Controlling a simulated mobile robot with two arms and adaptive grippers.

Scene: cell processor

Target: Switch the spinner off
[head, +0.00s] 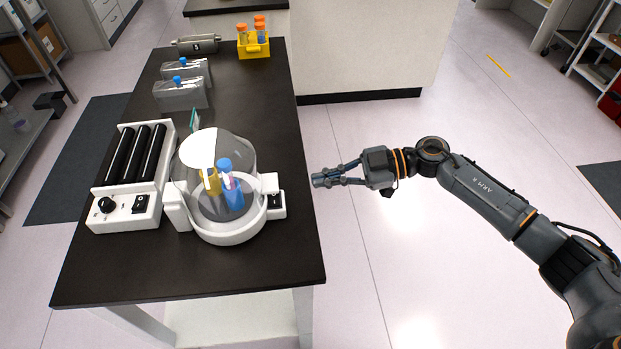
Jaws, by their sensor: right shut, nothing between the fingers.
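The spinner (228,231) is a round white device with a clear domed lid, standing on the dark bench top. Inside it stand a blue-capped tube (234,193) and a yellow tube (211,182). A small dark switch (276,200) sits on the white block at its right side. My right gripper (318,181) is shut and empty, just right of the switch and apart from it, beyond the bench's right edge. The switch's setting is too small to tell. My left gripper is not in view.
A white roller device (117,204) with black rollers, a knob and a switch stands left of the spinner. Clear bags with blue caps (181,94), a metal cylinder (196,44) and a yellow tube rack (254,48) stand farther back. The floor right of the bench is open.

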